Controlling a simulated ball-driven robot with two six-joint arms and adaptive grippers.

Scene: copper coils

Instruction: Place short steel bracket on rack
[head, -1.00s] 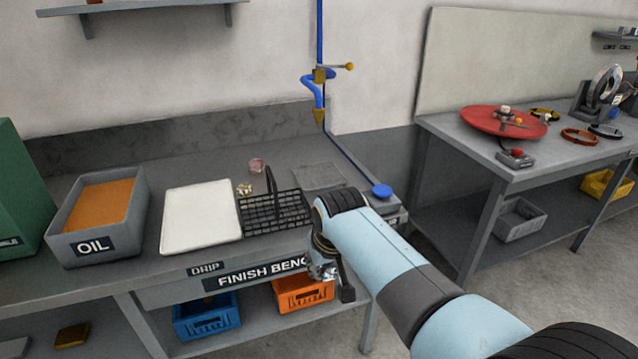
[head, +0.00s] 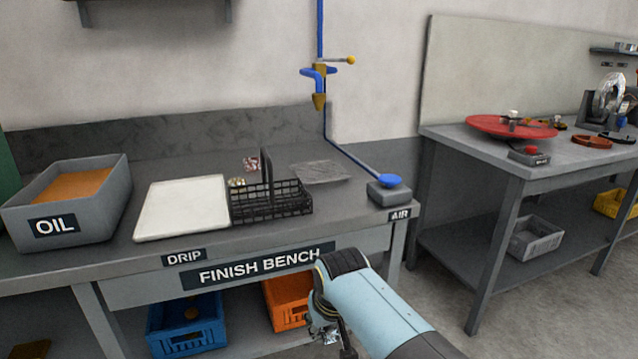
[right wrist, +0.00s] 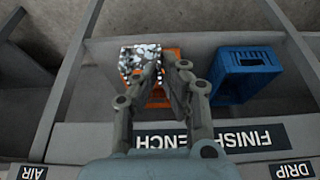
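My right gripper (right wrist: 166,72) points down in front of the finish bench, and its fingers are close together. A shiny, mottled black-and-white metal piece, seemingly the short steel bracket (right wrist: 138,62), sits at the fingertips and appears held. In the head view the gripper (head: 328,338) is small and partly cut off by the lower edge, with a glint of metal beside it. A flat grey mesh (head: 320,172) lies on the bench behind the black wire basket (head: 290,197). I cannot tell whether it is the rack. My left gripper is out of view.
The finish bench (head: 365,228) carries an oil tub (head: 100,195), a white drip tray (head: 185,208) and an air pad (head: 390,190). A blue crate (head: 185,325) and an orange crate (head: 285,302) stand below. A blue pipe with a valve (head: 320,80) hangs above. A second table (head: 480,165) is right.

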